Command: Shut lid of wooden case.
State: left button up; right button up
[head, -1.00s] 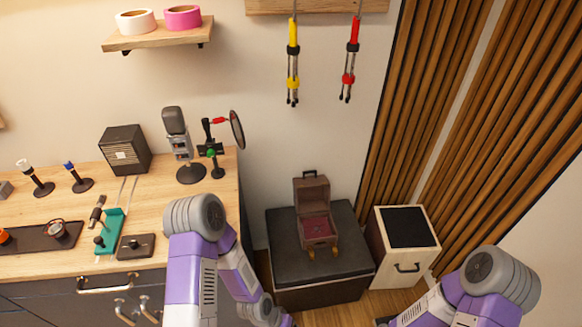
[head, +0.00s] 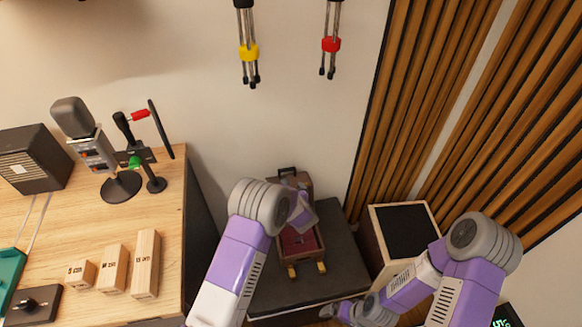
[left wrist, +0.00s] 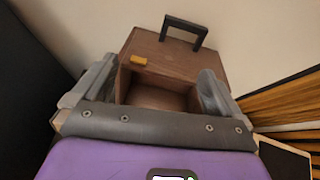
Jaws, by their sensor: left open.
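The wooden case (head: 289,258) stands on a dark padded box with its lid (head: 305,183) raised upright at the back; the reddish inside shows. My left forearm hides part of the lid and case in the head view. The left wrist view shows the brown lid (left wrist: 178,62) with a black handle and a brass catch, and the case's open inside below it. My left gripper (left wrist: 153,90) is open, its fingers apart on either side of the case opening, with nothing held. My right gripper (head: 333,311) is low near the bottom edge; its jaws are not clear.
The dark padded box (head: 340,262) bears the case. A pale wooden box (head: 378,238) with a black top stands to its right. The wooden desk (head: 170,205) with a microphone (head: 95,150) and wooden blocks (head: 146,265) is at left. Slatted panels (head: 400,110) line the right.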

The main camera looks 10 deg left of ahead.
aim_at(287, 170)
pick_arm(q)
jog(key=shift+m+t, duration=0.7)
jog(key=shift+t, duration=0.2)
jog(key=w, duration=0.1)
jog(key=w+d+r, duration=0.1)
jog(key=w, duration=0.1)
jog(key=shift+w+d+r+b, duration=0.15)
jog(key=shift+w+r+b, duration=0.15)
jog(key=shift+w+r, duration=0.1)
jog(key=shift+b+x, duration=0.9)
jog(key=shift+x, duration=2.45)
pick_arm(e)
jog(key=shift+w+f, duration=0.25)
jog(key=shift+f, duration=0.4)
jog(key=shift+w+f, duration=0.2)
jog(key=shift+f, duration=0.45)
pick_arm(q)
jog(key=shift+f, duration=0.1)
jog(key=c, duration=1.4)
jog(key=shift+c, duration=0.3)
jog(key=shift+s, duration=0.15)
pick_arm(e)
jog(key=shift+d, duration=0.1)
